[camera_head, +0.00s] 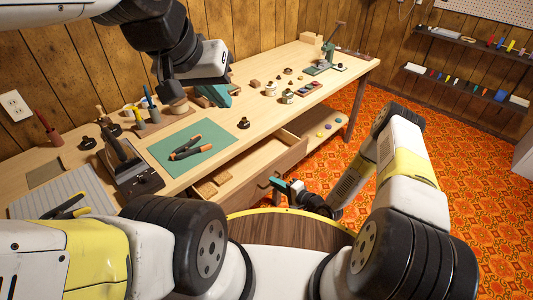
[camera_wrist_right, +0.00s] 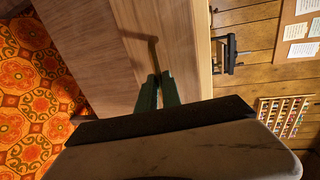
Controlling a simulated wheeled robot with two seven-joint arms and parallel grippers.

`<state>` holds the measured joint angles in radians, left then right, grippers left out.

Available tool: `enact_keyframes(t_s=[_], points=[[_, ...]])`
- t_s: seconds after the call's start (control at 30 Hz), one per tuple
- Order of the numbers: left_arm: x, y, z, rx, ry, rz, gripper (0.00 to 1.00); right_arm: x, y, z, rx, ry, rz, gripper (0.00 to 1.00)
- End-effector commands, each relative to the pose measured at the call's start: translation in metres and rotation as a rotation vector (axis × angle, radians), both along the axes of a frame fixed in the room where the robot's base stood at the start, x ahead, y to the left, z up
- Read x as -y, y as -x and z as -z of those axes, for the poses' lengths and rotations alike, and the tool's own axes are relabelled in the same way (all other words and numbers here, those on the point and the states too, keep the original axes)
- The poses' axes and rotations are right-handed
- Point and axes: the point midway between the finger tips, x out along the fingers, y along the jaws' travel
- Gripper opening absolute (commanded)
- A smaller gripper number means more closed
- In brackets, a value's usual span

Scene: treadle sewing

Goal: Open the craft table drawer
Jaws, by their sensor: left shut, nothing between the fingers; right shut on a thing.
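The craft table (camera_head: 255,115) has a drawer (camera_head: 238,178) standing partly pulled out, its front panel (camera_head: 283,168) facing the robot's base. Its inside shows, with small tan blocks (camera_head: 207,188) in it. My right gripper (camera_head: 276,184) is at the drawer front, shut on the dark drawer handle (camera_head: 263,190). In the right wrist view the green fingers (camera_wrist_right: 157,79) meet close to the wooden front (camera_wrist_right: 95,40); the grip itself is mostly hidden. My left gripper (camera_head: 217,97) is shut and empty above the back of the tabletop.
On the table are a green mat (camera_head: 190,150) with orange-handled pliers (camera_head: 188,148), a dark box-like tool (camera_head: 130,170), jars (camera_head: 287,96) and a green press (camera_head: 321,63). A lower shelf (camera_head: 322,128) holds coloured discs. Patterned floor (camera_head: 460,180) lies clear to the right.

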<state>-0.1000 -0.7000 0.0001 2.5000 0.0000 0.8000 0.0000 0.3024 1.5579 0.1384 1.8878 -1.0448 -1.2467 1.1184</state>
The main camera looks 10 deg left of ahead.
Motion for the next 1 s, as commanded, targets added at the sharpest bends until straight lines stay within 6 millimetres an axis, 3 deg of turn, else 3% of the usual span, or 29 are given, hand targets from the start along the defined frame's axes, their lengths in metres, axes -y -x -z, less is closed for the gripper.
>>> enact_keyframes(t_s=[0.03, 0.2, 0.4, 0.63, 1.0], points=[[0.000, 0.000, 0.000, 0.000, 0.000, 0.000, 0.00, 0.014, 0.008, 0.001, -0.005, 0.002, 0.007, 0.00], [0.000, 0.000, 0.000, 0.000, 0.000, 0.000, 0.00, 0.045, 0.033, 0.001, -0.002, 0.002, 0.006, 0.00], [0.000, 0.000, 0.000, 0.000, 0.000, 0.000, 0.00, 0.071, 0.054, 0.001, -0.002, 0.001, 0.003, 0.00], [0.000, 0.000, 0.000, 0.000, 0.000, 0.000, 0.00, 0.087, 0.066, 0.001, -0.001, 0.002, 0.002, 0.00], [0.000, 0.000, 0.000, 0.000, 0.000, 0.000, 0.00, 0.090, 0.069, 0.001, 0.000, 0.003, 0.001, 0.00]])
